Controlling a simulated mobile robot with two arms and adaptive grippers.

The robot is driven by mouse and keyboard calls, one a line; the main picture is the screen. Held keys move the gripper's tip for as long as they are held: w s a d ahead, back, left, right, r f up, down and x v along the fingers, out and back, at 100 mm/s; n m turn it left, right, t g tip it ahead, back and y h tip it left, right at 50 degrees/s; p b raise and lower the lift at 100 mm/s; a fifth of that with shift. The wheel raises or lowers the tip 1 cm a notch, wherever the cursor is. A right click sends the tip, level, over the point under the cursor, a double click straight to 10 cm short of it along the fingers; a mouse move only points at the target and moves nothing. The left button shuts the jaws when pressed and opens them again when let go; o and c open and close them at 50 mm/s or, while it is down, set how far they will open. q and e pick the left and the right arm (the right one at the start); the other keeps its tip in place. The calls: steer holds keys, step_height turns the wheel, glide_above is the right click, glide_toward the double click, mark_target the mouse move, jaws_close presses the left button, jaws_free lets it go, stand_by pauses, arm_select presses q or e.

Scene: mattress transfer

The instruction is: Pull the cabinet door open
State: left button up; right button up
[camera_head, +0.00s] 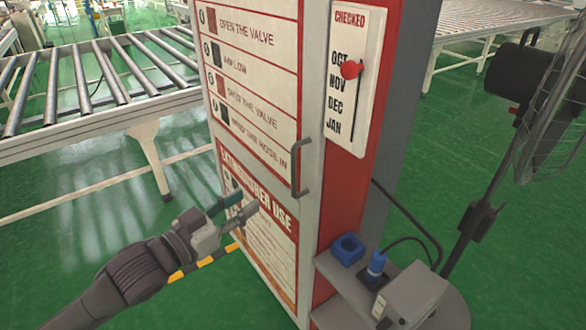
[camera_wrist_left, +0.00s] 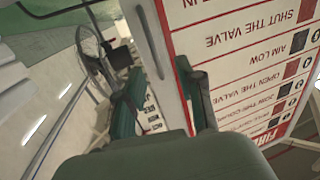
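The cabinet door (camera_head: 255,120) is a white panel with red and black lettering, and it looks shut. Its grey bar handle (camera_head: 299,167) stands upright near the door's right edge. My left gripper (camera_head: 246,208) is in front of the lower part of the door, left of and below the handle, apart from it. In the left wrist view its two fingers (camera_wrist_left: 160,100) are spread, with nothing held between them. The door (camera_wrist_left: 235,70) shows upside down there. My right gripper is not in view.
A white checklist board (camera_head: 352,75) with a red knob is on the cabinet's red side. A grey shelf (camera_head: 340,283) with blue sockets sticks out below it. A fan (camera_head: 555,110) stands at the right. A roller conveyor (camera_head: 100,80) is at the left. Green floor lies between.

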mark_target(292, 171)
arm_select(q)
steer(key=shift+h, duration=0.3)
steer(key=p+x, duration=0.1)
steer(key=x, duration=0.8)
steer(key=d+r+p+x, duration=0.1)
steer(key=x, duration=0.4)
steer(key=shift+s+r+p, duration=0.1)
steer(key=shift+s+p, duration=0.2)
steer(key=shift+s, duration=0.15)
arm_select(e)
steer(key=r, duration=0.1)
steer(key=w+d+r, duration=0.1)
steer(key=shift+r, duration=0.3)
arm_select(q)
steer(key=shift+a, duration=0.1)
jaws_close()
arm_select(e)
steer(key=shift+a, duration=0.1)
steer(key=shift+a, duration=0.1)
